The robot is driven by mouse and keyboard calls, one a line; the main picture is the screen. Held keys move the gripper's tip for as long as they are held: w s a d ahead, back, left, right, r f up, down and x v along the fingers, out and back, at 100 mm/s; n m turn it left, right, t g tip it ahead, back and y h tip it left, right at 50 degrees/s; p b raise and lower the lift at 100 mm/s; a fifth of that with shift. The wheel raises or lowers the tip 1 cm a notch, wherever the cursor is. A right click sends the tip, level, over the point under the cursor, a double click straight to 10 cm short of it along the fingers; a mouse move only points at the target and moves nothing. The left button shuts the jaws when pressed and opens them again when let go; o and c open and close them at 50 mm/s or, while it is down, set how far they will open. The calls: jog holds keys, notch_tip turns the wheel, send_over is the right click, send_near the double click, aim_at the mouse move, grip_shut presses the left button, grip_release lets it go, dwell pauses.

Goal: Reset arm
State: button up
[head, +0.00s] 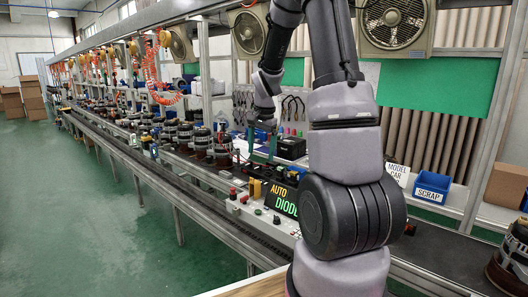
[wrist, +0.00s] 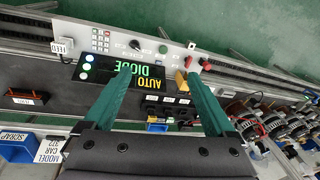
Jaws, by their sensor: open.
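My gripper (head: 262,145) hangs over the line in the head view, left of my raised arm, with its fingers pointing down. In the wrist view my gripper (wrist: 160,78) has its two teal fingers wide apart, with nothing held between them. Beneath and beyond the fingers is the control panel (wrist: 178,50) with its lit AUTO DIODE display (wrist: 142,80). The same display (head: 282,200) shows in the head view, partly hidden by my arm.
A blue SCRAP bin (head: 432,187) and a MODEL CAR sign (head: 398,173) stand right of my arm. Several alternators (head: 201,142) line the conveyor at left. A black box (head: 291,147) sits behind the panel. Green floor (head: 90,220) is clear at left.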

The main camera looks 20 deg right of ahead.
jog(key=shift+r, duration=0.1)
dwell(0.4)
jog(key=s+a+r+n+t, duration=0.1)
jog(key=s+a+r+n, duration=0.15)
jog(key=s+r, duration=0.35)
jog(key=s+a+r+n+t, duration=0.1)
jog(key=s+a+r+t, duration=0.1)
jog(key=s+a+r, duration=0.45)
jog(key=s+a+r+n+t+y, duration=0.1)
jog(key=s+r+n+t, duration=0.1)
jog(key=s+r, duration=0.5)
jog(key=s+n, duration=0.1)
jog(key=s, duration=0.3)
jog(key=shift+s+a+y, duration=0.2)
jog(key=shift+a+y, duration=0.15)
jog(key=shift+y, duration=0.05)
